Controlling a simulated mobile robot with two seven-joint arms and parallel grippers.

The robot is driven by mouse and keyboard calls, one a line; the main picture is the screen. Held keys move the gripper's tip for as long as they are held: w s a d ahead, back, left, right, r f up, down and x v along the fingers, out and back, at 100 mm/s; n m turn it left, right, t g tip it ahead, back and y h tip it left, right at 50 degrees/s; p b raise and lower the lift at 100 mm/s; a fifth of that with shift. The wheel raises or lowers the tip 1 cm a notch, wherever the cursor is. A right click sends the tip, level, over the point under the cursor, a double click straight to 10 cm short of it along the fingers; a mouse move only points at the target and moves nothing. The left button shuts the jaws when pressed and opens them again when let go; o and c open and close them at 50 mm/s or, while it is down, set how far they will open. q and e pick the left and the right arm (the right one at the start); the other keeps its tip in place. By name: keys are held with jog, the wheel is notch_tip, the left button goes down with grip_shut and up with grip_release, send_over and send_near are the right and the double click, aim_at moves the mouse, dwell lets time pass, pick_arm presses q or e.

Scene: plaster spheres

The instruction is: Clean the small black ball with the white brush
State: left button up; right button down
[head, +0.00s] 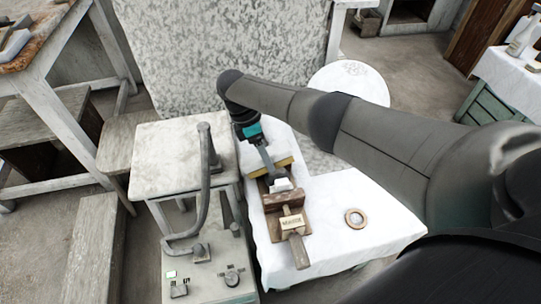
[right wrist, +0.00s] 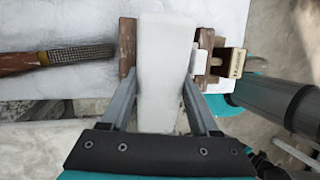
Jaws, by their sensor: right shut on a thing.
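My right gripper (head: 268,165) is over the white-clothed table in the head view. In the right wrist view its two fingers (right wrist: 158,105) are on either side of a long white block-like thing (right wrist: 165,55) and shut on it. The white thing also shows below the gripper in the head view (head: 281,185). I cannot tell whether it is the white brush, as no bristles show. I cannot make out a small black ball in either view. My left gripper is not in view.
A brown wooden clamp-like tool with a label (head: 291,222) lies just in front of the gripper. A wood-rimmed disc (head: 355,217) lies to its right on the white cloth (head: 350,190). A wooden-handled tool (right wrist: 80,53) lies at left in the wrist view. A grey bent bar (head: 203,190) stands left.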

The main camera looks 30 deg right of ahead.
jog(key=shift+s+d+f, duration=0.2)
jog(key=shift+f, duration=0.45)
dwell(0.6)
jog(key=shift+w+a+f+b, duration=0.15)
jog(key=shift+a+b, duration=0.2)
jog(key=shift+a, duration=0.15)
jog(key=shift+w+a+f+b, duration=0.15)
jog(key=shift+a+b, duration=0.15)
jog(key=shift+a, duration=0.2)
jog(key=shift+s+d+r+p, duration=0.25)
jog(key=shift+d+r+p, duration=0.2)
jog(key=shift+d+p, duration=0.4)
jog(key=shift+s+d+r+p, duration=0.15)
jog(key=shift+d+p, duration=0.25)
jog(key=shift+d, duration=0.2)
jog(key=shift+s+d+r+p, duration=0.15)
jog(key=shift+d+p, duration=0.2)
jog(key=shift+d, duration=0.2)
jog(key=shift+f, duration=0.15)
